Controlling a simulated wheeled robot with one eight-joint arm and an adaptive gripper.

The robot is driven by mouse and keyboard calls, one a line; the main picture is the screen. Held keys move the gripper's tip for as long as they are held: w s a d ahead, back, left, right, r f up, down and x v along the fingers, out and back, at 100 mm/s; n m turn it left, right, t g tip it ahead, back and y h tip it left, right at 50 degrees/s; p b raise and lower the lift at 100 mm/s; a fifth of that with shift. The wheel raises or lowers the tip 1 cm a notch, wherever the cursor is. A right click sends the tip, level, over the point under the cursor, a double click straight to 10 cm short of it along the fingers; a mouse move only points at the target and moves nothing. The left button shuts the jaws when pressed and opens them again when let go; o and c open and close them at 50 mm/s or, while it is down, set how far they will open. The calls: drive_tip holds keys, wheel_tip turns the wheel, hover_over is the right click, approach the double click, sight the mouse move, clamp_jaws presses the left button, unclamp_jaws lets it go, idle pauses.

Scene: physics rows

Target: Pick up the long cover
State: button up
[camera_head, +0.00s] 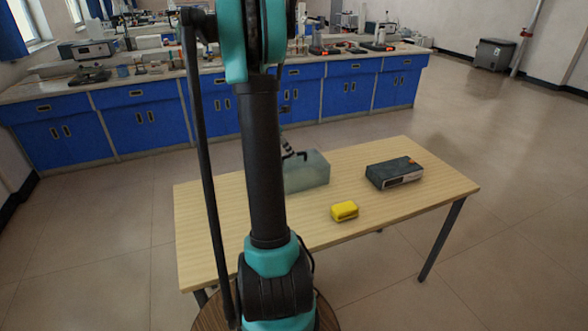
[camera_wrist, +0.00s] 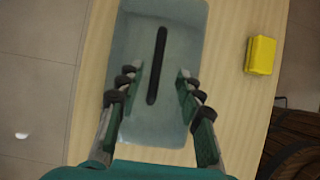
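A long grey-green box-shaped piece, which looks like the long cover (camera_head: 312,172), rests on the wooden table. It also shows in the wrist view (camera_wrist: 138,32), with a narrow dark bar (camera_wrist: 157,65) along the middle of its top. My gripper (camera_wrist: 159,76) is open over it, with one finger on each side of the dark bar and nothing between them but the bar below. I cannot tell whether the fingertips touch the cover. In the head view my arm hides the cover's left part and most of my gripper.
The table (camera_head: 420,213) also bears a yellow block (camera_head: 344,211), to the right of the cover, and a dark grey device (camera_head: 394,173) farther right. Bare table lies between them. Blue lab benches (camera_head: 349,97) with equipment stand behind.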

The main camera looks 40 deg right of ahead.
sight(294, 167)
drive_tip(key=x, duration=0.4)
drive_tip(key=shift+w+d+f, duration=0.15)
drive_tip(key=shift+d, duration=0.25)
drive_tip(key=shift+c, duration=0.3)
clamp_jaws()
